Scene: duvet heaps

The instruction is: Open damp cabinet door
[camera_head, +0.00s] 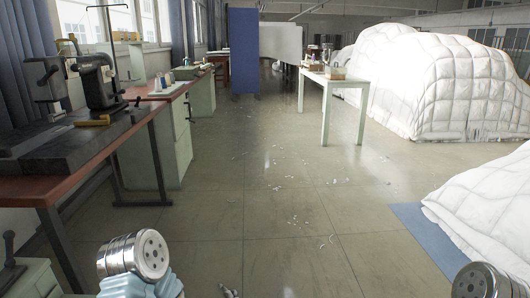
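I cannot tell for sure which thing is the damp cabinet. A pale green cabinet (178,141) stands under the left workbench, and its front shows small dark handles. Another pale cabinet (202,101) stands farther back in the same row. A tall blue panel or cabinet (243,52) stands at the back, with no handle that I can make out. No door is visibly open. Metal arm links of mine show at the bottom left and bottom right corners. Neither gripper can be made out.
A long workbench (85,148) with black machines (97,84) runs along the left. A pale table (337,82) stands beyond centre. White duvet heaps (448,90) fill the right, one on a blue mat (428,236). The middle floor (285,195) is open, with small white scraps.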

